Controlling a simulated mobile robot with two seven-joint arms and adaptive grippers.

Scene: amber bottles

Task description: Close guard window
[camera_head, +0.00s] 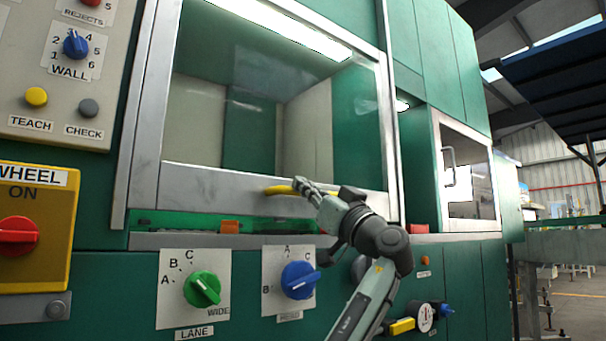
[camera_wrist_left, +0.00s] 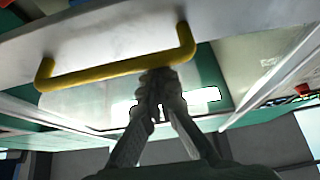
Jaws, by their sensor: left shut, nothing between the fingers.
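The guard window (camera_head: 220,178) is a clear pane in a grey metal frame on the green machine. Its bottom rail sits low, with a narrow gap between it and the sill (camera_head: 190,241). A yellow bar handle (camera_head: 278,190) is on the bottom rail; it spans the left wrist view (camera_wrist_left: 115,72). My left gripper (camera_head: 300,184) is at the right part of the handle, partly covering it. In the left wrist view its fingertips (camera_wrist_left: 159,78) are together and empty, right beside the bar; I cannot tell whether they touch it. My right gripper is not in view.
Below the window are a green lane knob (camera_head: 202,289) and a blue knob (camera_head: 299,280). A yellow panel with a red switch (camera_head: 17,236) is at left. Orange parts (camera_head: 229,227) show in the gap. A second windowed door (camera_head: 467,175) stands at right.

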